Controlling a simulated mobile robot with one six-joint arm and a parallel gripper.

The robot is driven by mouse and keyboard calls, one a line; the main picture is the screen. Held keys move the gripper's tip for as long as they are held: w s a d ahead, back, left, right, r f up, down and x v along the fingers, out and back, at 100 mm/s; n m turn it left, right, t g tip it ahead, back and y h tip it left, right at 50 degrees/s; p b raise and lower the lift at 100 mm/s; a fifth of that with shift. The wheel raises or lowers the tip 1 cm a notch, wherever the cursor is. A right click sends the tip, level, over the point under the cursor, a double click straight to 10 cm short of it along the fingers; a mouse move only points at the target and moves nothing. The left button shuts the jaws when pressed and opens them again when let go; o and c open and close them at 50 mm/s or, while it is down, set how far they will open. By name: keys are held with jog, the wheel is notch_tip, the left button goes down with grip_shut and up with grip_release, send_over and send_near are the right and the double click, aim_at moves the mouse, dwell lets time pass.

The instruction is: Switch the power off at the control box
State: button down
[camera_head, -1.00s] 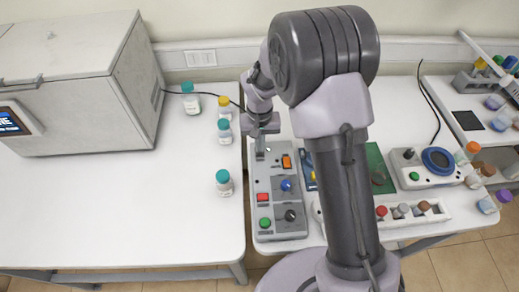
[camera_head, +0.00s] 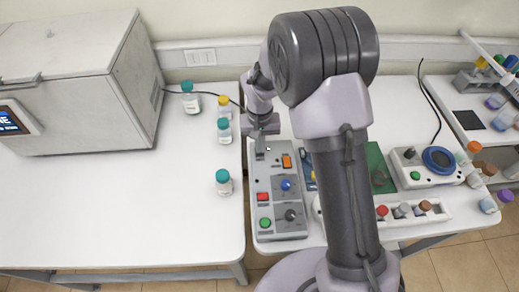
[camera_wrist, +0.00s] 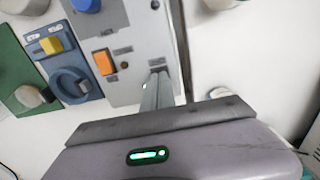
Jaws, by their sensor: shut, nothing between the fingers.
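The grey control box (camera_head: 272,208) lies on the white table in front of my arm. It carries an orange rocker switch (camera_head: 287,161), a blue knob, a red button, a green button and a black knob. My gripper (camera_head: 260,151) is shut and empty, pointing down at the far-left end of the box. In the wrist view, the fingers (camera_wrist: 158,76) hang over the panel beside a small label, right of the orange switch (camera_wrist: 104,62). A small pale part (camera_wrist: 145,86) shows beside the fingers. I cannot tell whether the fingertips touch the panel, and they hide part of it.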

jog(key=shift+f+b, duration=0.4)
jog(key=shift+f, duration=0.15)
notch_tip(320, 180, up, 7)
jog(key=p, duration=0.5)
dwell(0.5)
